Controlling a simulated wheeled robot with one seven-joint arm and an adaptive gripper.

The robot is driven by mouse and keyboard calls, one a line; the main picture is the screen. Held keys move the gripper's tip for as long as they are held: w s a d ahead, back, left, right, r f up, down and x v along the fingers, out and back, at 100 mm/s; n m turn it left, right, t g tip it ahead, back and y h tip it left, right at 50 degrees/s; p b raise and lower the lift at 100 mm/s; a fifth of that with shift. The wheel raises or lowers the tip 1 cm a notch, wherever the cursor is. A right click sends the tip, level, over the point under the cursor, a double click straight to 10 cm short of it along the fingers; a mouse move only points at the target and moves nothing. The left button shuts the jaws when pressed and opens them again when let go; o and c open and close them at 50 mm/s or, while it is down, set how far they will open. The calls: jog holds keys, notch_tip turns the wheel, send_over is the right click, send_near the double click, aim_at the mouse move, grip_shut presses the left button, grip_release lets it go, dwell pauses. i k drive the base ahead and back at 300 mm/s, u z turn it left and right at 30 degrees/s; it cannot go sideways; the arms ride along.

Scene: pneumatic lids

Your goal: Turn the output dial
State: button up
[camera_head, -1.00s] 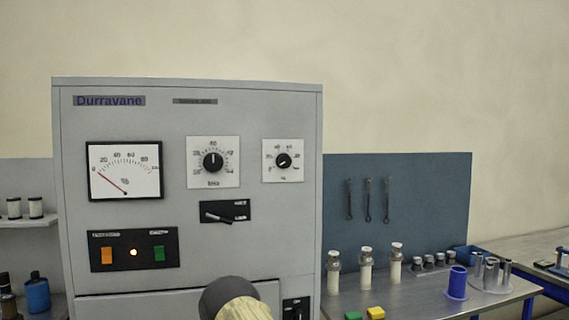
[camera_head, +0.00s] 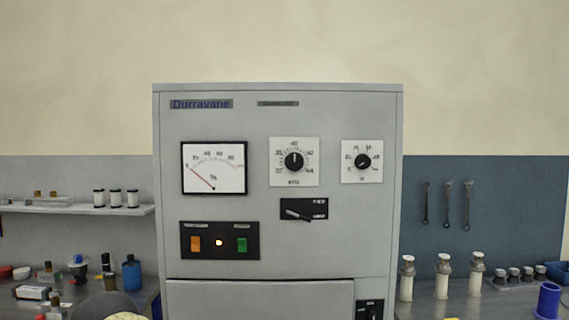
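A grey Durravane cabinet (camera_head: 345,235) stands upright in front of me. Its face carries two black round dials on white plates. The larger dial (camera_head: 293,161) is near the middle, its white mark pointing up. The smaller dial (camera_head: 362,162) is to its right, its pointer seeming to point to the lower left. The lettering is too small to tell which is the output dial. A needle meter (camera_head: 214,168) at the left has its needle near the low end. My gripper is not in view; only a rounded part of my arm shows at the bottom left, apart from the dials.
Below the dials are a black lever switch (camera_head: 304,209), an orange button (camera_head: 195,244), a lit lamp (camera_head: 219,242) and a green button (camera_head: 242,245). Shelves and benches with bottles flank the cabinet. A blue tool panel (camera_head: 500,220) is at the right. The space before the dials looks clear.

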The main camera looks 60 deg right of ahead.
aim_at(363, 161)
jog(key=u, duration=0.35)
jog(key=i, duration=1.3)
jog(key=z, duration=2.1)
